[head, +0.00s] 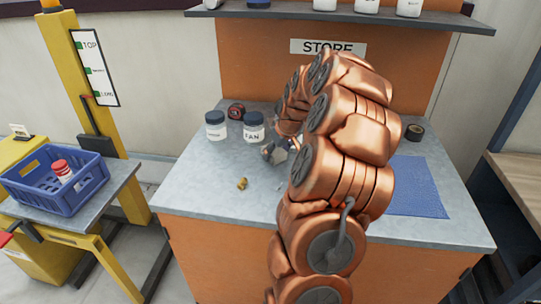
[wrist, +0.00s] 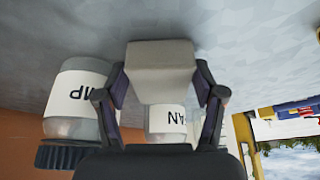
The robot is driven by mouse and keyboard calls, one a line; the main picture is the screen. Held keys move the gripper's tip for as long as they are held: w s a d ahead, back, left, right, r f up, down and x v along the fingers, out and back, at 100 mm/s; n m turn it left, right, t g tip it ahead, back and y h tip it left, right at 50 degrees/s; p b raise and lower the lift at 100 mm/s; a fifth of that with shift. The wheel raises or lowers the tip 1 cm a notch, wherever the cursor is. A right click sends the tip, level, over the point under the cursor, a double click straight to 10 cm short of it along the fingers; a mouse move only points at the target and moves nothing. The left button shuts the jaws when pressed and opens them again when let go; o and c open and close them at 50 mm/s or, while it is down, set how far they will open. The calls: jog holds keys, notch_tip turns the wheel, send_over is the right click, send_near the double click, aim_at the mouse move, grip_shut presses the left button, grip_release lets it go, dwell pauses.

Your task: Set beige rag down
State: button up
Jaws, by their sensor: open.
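The beige rag (wrist: 160,70) shows in the wrist view as a pale, folded block between my fingertips. My gripper (wrist: 159,92) is open, with one finger on each side of the rag. The rag's upper edge in that view lies against the grey worktop (wrist: 235,25); I cannot tell whether its whole underside rests there. In the head view my gripper (head: 271,152) is low over the worktop (head: 200,185), just right of the jar labelled FAN (head: 254,129). My copper arm hides part of this area, and the rag is barely distinguishable there.
Another dark-lidded jar (head: 216,128) and a red-black tape measure (head: 236,111) stand nearby. A brass fitting (head: 242,183) lies toward the front. A blue mat (head: 419,187) and a black roll (head: 414,132) are right of my arm. A blue crate (head: 55,190) stands left.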

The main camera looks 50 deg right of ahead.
jog(key=shift+c, duration=0.4)
jog(key=c, duration=0.8)
jog(key=shift+r, duration=0.1)
